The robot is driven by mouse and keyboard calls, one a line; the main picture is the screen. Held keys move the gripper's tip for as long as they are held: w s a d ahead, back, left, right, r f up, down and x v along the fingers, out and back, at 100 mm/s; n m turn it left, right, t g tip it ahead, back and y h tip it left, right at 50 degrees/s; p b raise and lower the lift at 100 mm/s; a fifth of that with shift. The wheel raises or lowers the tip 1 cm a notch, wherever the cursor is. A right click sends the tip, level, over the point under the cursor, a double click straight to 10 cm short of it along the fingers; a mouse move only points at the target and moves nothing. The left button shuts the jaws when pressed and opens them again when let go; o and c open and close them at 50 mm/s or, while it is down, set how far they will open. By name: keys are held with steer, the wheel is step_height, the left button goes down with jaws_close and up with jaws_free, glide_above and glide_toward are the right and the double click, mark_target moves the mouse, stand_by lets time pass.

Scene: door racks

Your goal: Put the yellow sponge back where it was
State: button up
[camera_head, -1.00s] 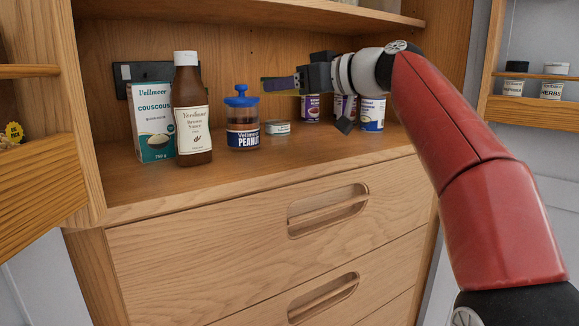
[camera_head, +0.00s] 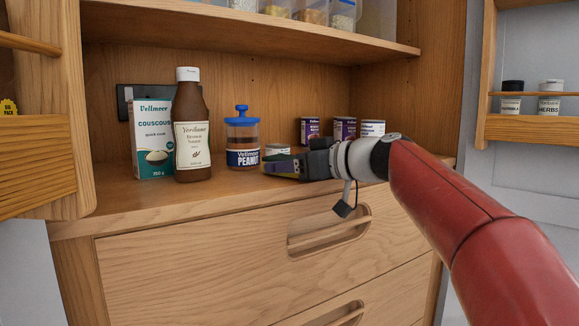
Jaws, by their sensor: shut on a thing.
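My gripper (camera_head: 296,166) reaches in from the right, low over the front of the cupboard shelf. It is shut on the yellow sponge (camera_head: 278,169), which shows only as a thin, dark piece with a yellowish edge, mostly covered by the fingers. The sponge is just in front of a small tin (camera_head: 277,150) and to the right of the peanut jar with a blue lid (camera_head: 242,135). I cannot tell whether it touches the shelf (camera_head: 225,192).
A brown sauce bottle (camera_head: 191,125) and a couscous box (camera_head: 151,140) stand left of the jar. Several tins, one of them purple (camera_head: 345,127), stand behind my gripper. An upper shelf (camera_head: 250,30) holds containers. Door racks flank the opening, the right one (camera_head: 530,130) with jars.

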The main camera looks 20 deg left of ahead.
steer(key=shift+f, duration=0.1)
steer(key=shift+f+b, duration=0.1)
steer(key=shift+b, duration=0.2)
steer(key=o, duration=0.9)
steer(key=shift+o, duration=0.2)
steer(key=shift+r, duration=0.25)
steer(key=b+v, duration=0.1)
steer(key=v, duration=1.1)
steer(key=shift+f, duration=0.1)
